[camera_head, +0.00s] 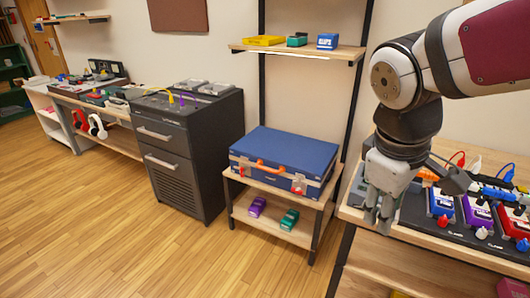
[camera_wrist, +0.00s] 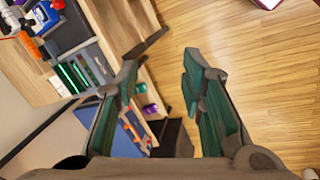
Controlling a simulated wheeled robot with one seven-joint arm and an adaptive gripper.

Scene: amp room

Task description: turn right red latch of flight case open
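The blue flight case (camera_head: 290,150) lies closed on the upper shelf of a low rack, with an orange handle (camera_head: 271,167) on its front. Its right red latch (camera_head: 298,190) is at the front right, and a left red latch (camera_head: 240,171) is at the front left. I cannot tell from here how far either latch is turned. My gripper (camera_head: 377,222) hangs fingers down to the right of the case, apart from it, near the pedal table's edge. In the wrist view my gripper (camera_wrist: 160,66) is open and empty; part of the case (camera_wrist: 125,143) shows, partly hidden by a finger.
The pedal table (camera_head: 445,243) with several pedals (camera_head: 479,212) stands at the right. A dark drawer cabinet (camera_head: 190,140) is left of the rack. A purple pedal (camera_head: 257,207) and a green pedal (camera_head: 289,219) sit below the case. The floor (camera_head: 190,255) in front is clear.

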